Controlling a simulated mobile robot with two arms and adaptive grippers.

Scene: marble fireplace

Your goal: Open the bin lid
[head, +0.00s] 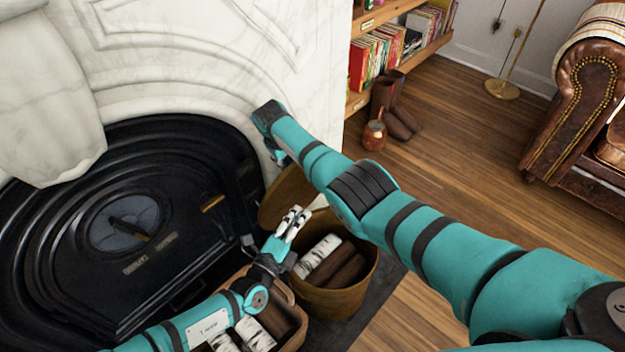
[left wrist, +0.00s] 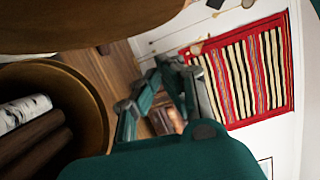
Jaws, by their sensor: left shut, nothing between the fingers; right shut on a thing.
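The bin (head: 345,300) is a round, brown-gold tub with birch and dark logs inside; it also shows at the left of the left wrist view (left wrist: 98,115). Its lid (head: 283,197) stands raised and tilted at the bin's back-left side, and its underside fills the top left of the left wrist view (left wrist: 90,22). My right gripper (head: 279,156) is at the lid's upper edge, shut on it; its fingertips are mostly hidden by my arm. My left gripper (head: 296,217) is shut and empty, in front of the lid above the bin's left rim; its fingers show in the left wrist view (left wrist: 165,68).
A black fireplace insert (head: 130,220) in white marble stands to the left. A second container with logs (head: 293,328) sits beside the bin, under my left arm. A copper pot (head: 374,135), bookshelf (head: 385,55) and leather armchair (head: 570,115) stand farther back.

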